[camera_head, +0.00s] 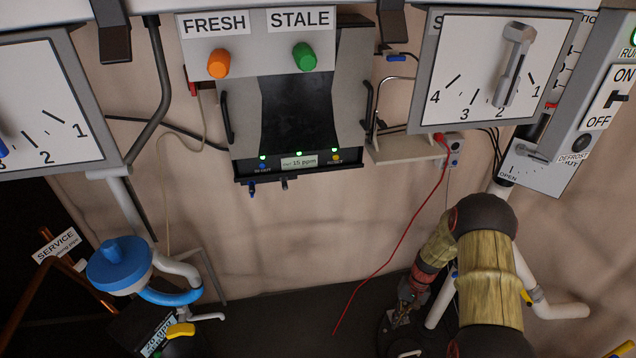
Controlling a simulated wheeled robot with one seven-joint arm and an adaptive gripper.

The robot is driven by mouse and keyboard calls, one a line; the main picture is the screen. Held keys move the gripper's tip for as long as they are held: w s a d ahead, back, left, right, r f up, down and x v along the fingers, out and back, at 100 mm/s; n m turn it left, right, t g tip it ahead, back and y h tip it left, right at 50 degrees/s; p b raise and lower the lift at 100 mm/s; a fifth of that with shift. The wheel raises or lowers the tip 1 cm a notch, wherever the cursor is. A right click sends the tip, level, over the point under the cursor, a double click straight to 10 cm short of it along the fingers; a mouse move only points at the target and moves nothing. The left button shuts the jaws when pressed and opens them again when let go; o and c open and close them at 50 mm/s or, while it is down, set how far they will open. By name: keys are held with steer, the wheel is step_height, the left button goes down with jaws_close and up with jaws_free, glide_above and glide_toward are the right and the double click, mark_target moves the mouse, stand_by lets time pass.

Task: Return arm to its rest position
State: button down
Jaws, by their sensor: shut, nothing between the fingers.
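My arm (490,285) rises from the bottom right of the head view, bends at a dark elbow and folds back down. My gripper (401,318) hangs at its lower end, small and dark, pointing down near the floor. It is shut and holds nothing I can see. Part of it blends into the dark floor and black parts behind it.
The wall panel with FRESH and STALE knobs (219,63) is top centre. Dial panels stand left (45,105) and right (470,70). An ON/OFF switch box (590,110) is far right. A blue valve (118,262) is lower left. A red cable (395,245) hangs left of my arm.

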steer(key=s+a+r+h, duration=0.1)
steer(key=s+r, duration=0.2)
steer(key=r, duration=0.9)
steer(key=s+a+r, duration=0.2)
steer(key=s+r, duration=0.2)
steer(key=r, duration=0.8)
steer(key=s+a+r+n+t, duration=0.1)
steer(key=s+r+t, duration=0.1)
steer(key=s+r, duration=0.3)
steer(key=s+a+r+n+t+h, duration=0.1)
steer(key=s+r, duration=0.5)
steer(key=r, duration=0.6)
steer(key=s+a+r+n+t, duration=0.1)
steer(key=s+a+r+t, duration=0.2)
steer(key=r, duration=0.6)
steer(key=s+t, duration=0.2)
steer(key=s, duration=0.1)
steer(key=shift+r+h, duration=0.35)
steer(key=shift+h, duration=0.05)
steer(key=shift+s+d, duration=0.1)
